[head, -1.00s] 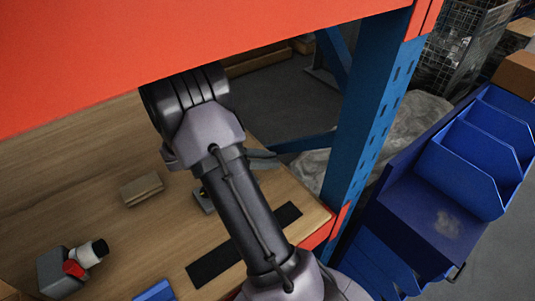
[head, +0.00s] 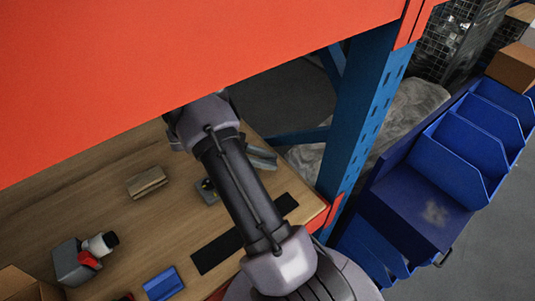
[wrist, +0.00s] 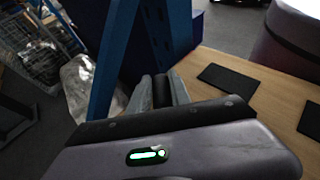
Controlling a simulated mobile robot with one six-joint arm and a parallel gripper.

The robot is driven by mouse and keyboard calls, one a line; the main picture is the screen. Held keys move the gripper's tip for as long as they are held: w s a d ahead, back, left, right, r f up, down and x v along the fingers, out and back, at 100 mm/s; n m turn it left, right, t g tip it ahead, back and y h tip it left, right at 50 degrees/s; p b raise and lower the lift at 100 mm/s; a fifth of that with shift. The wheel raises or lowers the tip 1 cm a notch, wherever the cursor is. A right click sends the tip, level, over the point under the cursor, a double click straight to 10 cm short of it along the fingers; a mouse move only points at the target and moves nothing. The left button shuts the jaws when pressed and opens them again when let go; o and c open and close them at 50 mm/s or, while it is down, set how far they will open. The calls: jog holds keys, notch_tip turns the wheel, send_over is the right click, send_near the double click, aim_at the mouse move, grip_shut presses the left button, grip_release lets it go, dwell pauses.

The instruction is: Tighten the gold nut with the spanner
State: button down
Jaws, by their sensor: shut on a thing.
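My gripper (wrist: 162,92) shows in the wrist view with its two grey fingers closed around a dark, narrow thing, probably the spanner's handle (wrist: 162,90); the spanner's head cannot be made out. In the head view my arm hides most of the gripper; grey parts to the right of the arm look like its fingers (head: 262,158). A small grey fixture with a yellowish spot (head: 207,190) stands on the wooden bench just left of my arm. The spot may be the gold nut, but it is too small and partly covered to tell. No nut shows in the wrist view.
The orange beam (head: 180,70) hangs over the bench, and the blue post (head: 350,130) stands at its right end. Dark patches (wrist: 228,78) lie flat on the bench.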

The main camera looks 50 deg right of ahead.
jog(key=shift+s+a, duration=0.1)
dwell(0.3)
jog(key=shift+d+r+p, duration=0.15)
jog(key=shift+d+p, duration=0.05)
jog(key=shift+p, duration=0.5)
jog(key=shift+w+d+n+t+h, duration=0.2)
jog(key=shift+w+n+t+h, duration=0.1)
jog(key=shift+n+h, duration=0.2)
jog(key=shift+r+p, duration=1.6)
jog(key=shift+p, duration=0.45)
jog(key=shift+f, duration=0.1)
